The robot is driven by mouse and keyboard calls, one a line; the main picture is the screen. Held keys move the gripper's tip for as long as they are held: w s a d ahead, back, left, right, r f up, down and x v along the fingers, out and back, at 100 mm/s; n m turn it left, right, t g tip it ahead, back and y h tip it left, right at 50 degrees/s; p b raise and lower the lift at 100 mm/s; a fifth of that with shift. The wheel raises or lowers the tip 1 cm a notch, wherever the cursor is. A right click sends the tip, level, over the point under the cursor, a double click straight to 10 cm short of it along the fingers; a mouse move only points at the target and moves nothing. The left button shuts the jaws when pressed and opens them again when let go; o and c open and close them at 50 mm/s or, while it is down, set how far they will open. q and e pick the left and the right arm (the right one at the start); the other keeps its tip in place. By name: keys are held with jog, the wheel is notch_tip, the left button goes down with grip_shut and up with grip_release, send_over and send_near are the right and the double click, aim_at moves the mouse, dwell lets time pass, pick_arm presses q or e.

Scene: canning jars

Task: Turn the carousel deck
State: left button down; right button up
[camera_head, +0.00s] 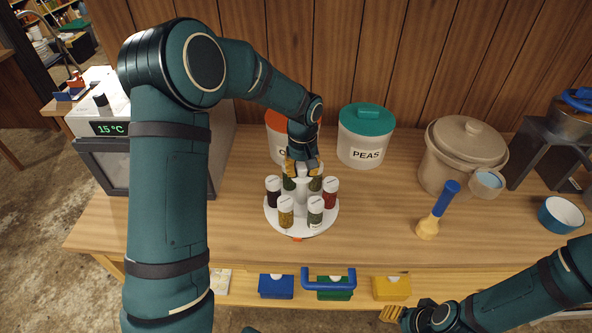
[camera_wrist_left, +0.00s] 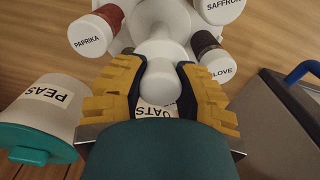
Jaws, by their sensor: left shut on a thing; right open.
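The carousel deck (camera_head: 273,226) is a round white turntable on the wooden table, with several white-capped spice jars standing around a central white post. An orange mark (camera_head: 297,239) shows at its front edge. My left gripper (camera_head: 302,165) reaches down from behind and is shut on the post's rounded white knob (camera_wrist_left: 161,84), which sits between its yellow fingers in the left wrist view. Paprika (camera_wrist_left: 94,33), saffron and clove (camera_wrist_left: 214,58) jars show around it there. My right gripper (camera_head: 392,314) is open and empty, low at the front right, below the table edge.
A teal-lidded PEAS canister (camera_head: 365,140) and an orange-lidded canister (camera_head: 279,127) stand behind the carousel. A beige crock (camera_head: 462,158), a blue-handled tool (camera_head: 439,208) and a blue bowl (camera_head: 562,214) are to the right. Coloured boxes sit below the front edge.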

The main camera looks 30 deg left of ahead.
pick_arm(q)
jog(key=shift+n, duration=2.2)
jog(key=shift+r+n+p, duration=0.1)
jog(key=shift+n+p, duration=0.25)
jog(key=shift+n, duration=1.85)
jog(key=shift+n+p, duration=1.2)
jog(key=shift+n, duration=1.1)
jog(key=shift+n+p, duration=1.05)
jog(key=shift+n, duration=0.95)
jog(key=c, duration=0.6)
grip_release()
jog(key=shift+o, duration=0.2)
